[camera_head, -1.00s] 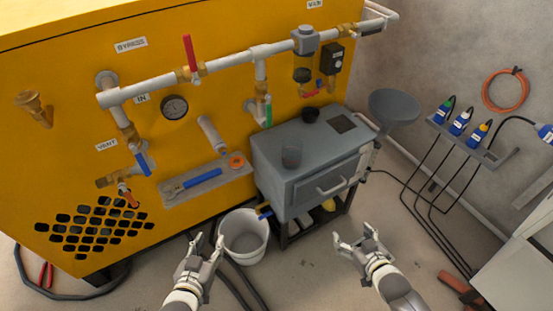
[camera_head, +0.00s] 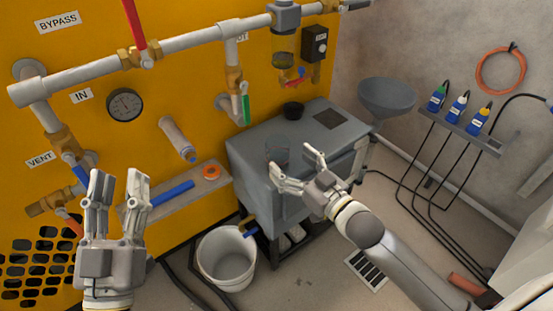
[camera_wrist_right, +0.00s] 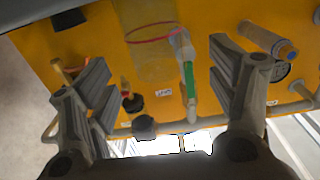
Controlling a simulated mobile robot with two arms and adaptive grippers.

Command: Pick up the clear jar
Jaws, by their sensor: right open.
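The clear jar (camera_head: 278,150) stands on top of the grey cabinet, see-through and hard to make out against it. In the right wrist view the jar (camera_wrist_right: 153,48) shows as a faint see-through cylinder with a red ring, between and beyond the fingers. My right gripper (camera_head: 292,163) is open and empty, close to the jar's near right side. In its wrist view the right gripper (camera_wrist_right: 160,68) has its fingers wide apart. Contact with the jar cannot be told. My left gripper (camera_head: 117,180) is open and empty at the left, fingers up, away from the cabinet.
The grey cabinet (camera_head: 250,160) carries a small black cup (camera_head: 293,109) behind the jar. A grey funnel (camera_head: 387,95) is at its right. A white bucket (camera_head: 227,262) stands on the floor at its left. Pipes and valves line the yellow panel (camera_head: 190,95) behind.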

